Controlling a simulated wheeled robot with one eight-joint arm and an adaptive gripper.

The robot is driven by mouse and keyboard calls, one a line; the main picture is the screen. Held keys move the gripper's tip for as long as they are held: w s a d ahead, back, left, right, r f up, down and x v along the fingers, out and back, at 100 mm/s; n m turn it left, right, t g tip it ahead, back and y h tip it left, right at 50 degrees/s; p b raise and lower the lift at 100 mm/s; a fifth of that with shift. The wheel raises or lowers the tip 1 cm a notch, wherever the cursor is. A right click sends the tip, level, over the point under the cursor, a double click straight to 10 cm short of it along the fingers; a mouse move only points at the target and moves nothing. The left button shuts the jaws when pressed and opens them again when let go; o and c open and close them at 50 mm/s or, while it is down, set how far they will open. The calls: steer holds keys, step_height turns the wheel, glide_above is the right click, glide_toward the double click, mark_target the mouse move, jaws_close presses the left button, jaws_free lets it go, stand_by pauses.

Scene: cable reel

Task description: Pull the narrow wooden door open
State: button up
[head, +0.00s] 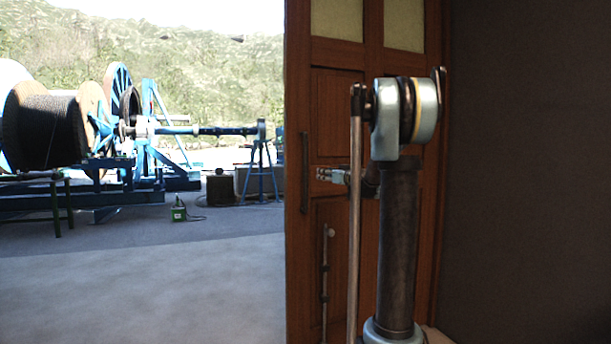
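The narrow wooden door (296,262) is reddish brown, with framed panels and pale panes at the top. It stands upright right of the picture's middle. A dark vertical bar handle (304,172) is near its left edge. My gripper (321,174) shows small and grey, just right of the handle and in front of the door, pointing left. A gap shows in the picture between its tips and the handle; the distance in depth is unclear. I cannot tell whether its fingers are open or shut. My arm hides the door's middle and right part.
A dark plain wall (530,180) fills the right side. Left of the door is open grey floor (140,285). Farther back stand a cable reel (45,130) on a blue frame, a blue stand (262,170) and a small green box (179,213).

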mark_target(307, 171)
steer(key=x, duration=1.6)
steer(key=shift+w+a, duration=0.2)
steer(key=shift+a, duration=0.05)
steer(key=shift+c, duration=0.6)
jaws_close()
